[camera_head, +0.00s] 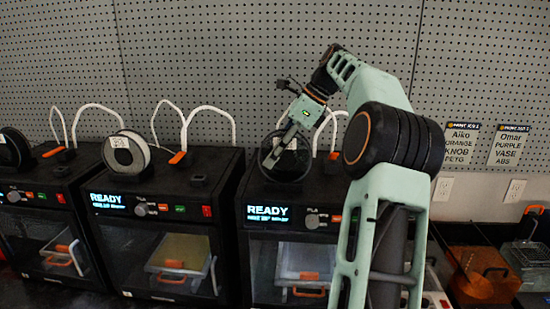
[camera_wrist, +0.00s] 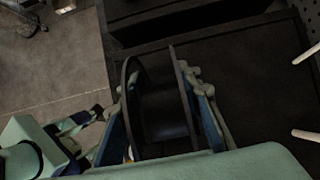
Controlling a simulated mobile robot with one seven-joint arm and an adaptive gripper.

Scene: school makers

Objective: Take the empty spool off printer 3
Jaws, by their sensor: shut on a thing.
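An empty black spool (camera_head: 288,165) is at the top of the right-hand printer (camera_head: 262,188), the third from the left in the head view. My gripper (camera_head: 287,145) reaches down to it from above. In the wrist view the spool (camera_wrist: 163,105) stands between my two fingers (camera_wrist: 162,88), one against each flange, and its bare dark hub shows. My gripper is shut on it. I cannot tell whether the spool still touches its holder.
The middle printer (camera_head: 118,190) carries a pale spool (camera_head: 125,153), and the left printer (camera_head: 40,185) a dark one (camera_head: 14,148). White tubes (camera_head: 208,110) arch up behind them. A pegboard wall (camera_head: 220,60) stands close behind. An orange bin (camera_head: 480,275) is at lower right.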

